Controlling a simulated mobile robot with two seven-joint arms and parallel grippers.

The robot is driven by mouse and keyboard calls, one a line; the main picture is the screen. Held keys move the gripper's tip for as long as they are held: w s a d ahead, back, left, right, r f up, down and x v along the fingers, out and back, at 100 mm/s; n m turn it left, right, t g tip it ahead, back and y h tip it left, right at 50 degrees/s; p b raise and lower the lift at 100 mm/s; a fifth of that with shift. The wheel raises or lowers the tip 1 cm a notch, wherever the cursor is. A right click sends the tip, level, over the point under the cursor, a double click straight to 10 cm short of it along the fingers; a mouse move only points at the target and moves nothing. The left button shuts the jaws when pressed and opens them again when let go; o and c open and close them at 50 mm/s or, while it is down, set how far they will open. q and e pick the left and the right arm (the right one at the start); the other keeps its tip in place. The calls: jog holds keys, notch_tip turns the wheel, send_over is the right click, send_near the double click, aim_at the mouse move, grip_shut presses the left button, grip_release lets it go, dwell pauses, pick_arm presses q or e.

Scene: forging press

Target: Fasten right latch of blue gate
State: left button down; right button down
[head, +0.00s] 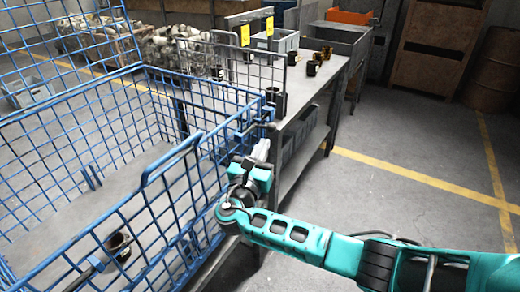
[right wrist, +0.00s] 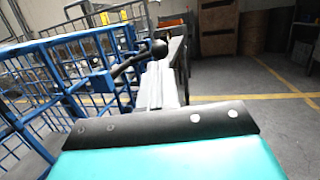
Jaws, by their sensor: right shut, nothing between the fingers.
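The blue gate (head: 172,160) is a wire-mesh panel at the front of a blue cage, and it stands roughly upright. The right latch (right wrist: 127,66) is a dark lever ending in a black ball knob. It sits at the right end of the gate, beside the corner post; in the head view this area is small and partly cluttered. My right gripper (head: 261,150) is shut and empty, just below and right of the latch. In the right wrist view its pale fingers (right wrist: 158,84) point toward the knob; contact cannot be told. My left gripper is not in view.
A metal table (head: 318,88) with several black mugs and grey bins stands behind my gripper. The floor (head: 410,155) to the right is clear, with yellow lines. A barrel (head: 492,70) stands far right.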

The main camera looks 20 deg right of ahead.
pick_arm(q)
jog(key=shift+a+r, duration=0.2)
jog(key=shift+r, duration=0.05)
pick_arm(e)
jog(key=v, duration=1)
jog(key=shift+s+a, duration=0.2)
jog(key=shift+f, duration=0.2)
